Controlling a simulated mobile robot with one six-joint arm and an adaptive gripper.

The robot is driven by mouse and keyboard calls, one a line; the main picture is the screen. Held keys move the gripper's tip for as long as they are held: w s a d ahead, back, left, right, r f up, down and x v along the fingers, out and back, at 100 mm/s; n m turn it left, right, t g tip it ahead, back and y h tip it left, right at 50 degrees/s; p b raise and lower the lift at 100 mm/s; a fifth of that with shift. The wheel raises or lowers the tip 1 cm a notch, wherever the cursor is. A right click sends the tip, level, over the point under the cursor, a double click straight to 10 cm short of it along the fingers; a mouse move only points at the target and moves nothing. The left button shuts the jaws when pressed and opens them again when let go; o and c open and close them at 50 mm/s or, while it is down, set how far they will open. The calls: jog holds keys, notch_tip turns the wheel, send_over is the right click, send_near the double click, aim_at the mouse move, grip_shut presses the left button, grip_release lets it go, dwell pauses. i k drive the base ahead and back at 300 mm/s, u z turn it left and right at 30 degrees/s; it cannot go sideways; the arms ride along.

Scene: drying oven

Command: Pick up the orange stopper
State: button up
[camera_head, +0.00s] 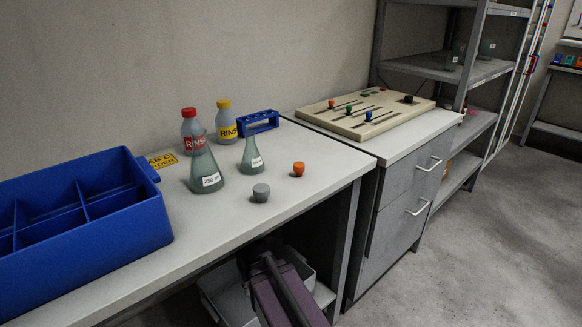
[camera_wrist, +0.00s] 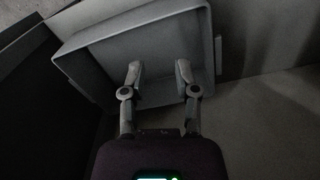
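The orange stopper (camera_head: 298,169) stands on the white bench top, right of the flasks and near the bench's right end. A grey stopper (camera_head: 261,193) stands to its left and nearer the front edge. In the wrist view my gripper (camera_wrist: 158,75) is open and empty, with its two fingers apart above a grey bin (camera_wrist: 108,62). In the head view my arm is low in front of the bench, below the top. The gripper's fingertips are not clear in that view.
A large flask (camera_head: 205,172), a smaller flask (camera_head: 251,158), two rinse bottles (camera_head: 227,121) and a blue rack (camera_head: 258,122) stand behind the stoppers. A blue divided crate (camera_head: 130,220) fills the left. A slider panel (camera_head: 365,112) lies on the right cabinet. The bench's front right is clear.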

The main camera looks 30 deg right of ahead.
aim_at(299, 167)
jog(key=u, duration=0.85)
jog(key=k, duration=1)
jog(key=z, duration=0.95)
